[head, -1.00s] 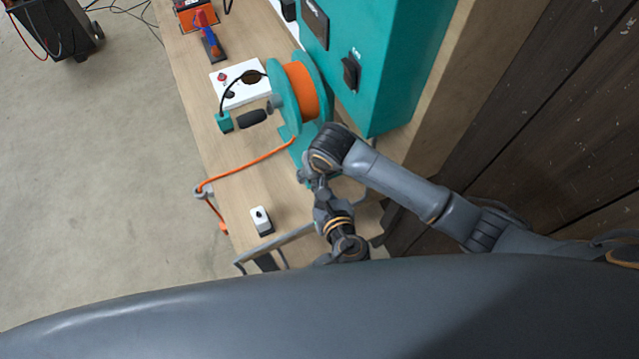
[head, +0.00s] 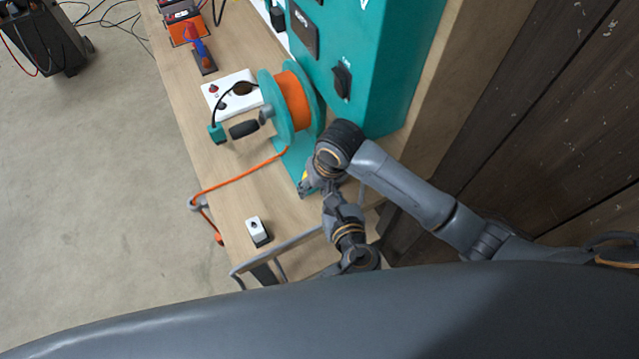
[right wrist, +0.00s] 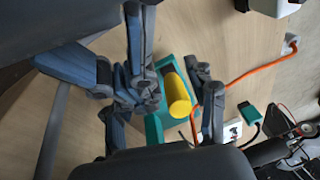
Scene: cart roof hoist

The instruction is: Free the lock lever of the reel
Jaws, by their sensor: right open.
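The reel (head: 298,100) has teal flanges and a wound orange cable, and stands on a teal base (head: 293,158) on the wooden bench. The yellow lock lever (right wrist: 176,95) shows plainly in the right wrist view, on the teal base. In the head view only a small yellow bit of the lever (head: 305,176) shows beside my gripper. My right gripper (right wrist: 180,88) is open, with its fingers on either side of the lever. I cannot tell whether they touch it. My right wrist hides part of the base in the head view (head: 312,184). My left gripper is out of view.
A teal cabinet (head: 390,60) stands close to the right of the reel. A white box (head: 232,92) and the black crank handle (head: 244,129) are at its left. The orange cable (head: 235,178) runs to the bench edge, near a small white switch box (head: 257,231).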

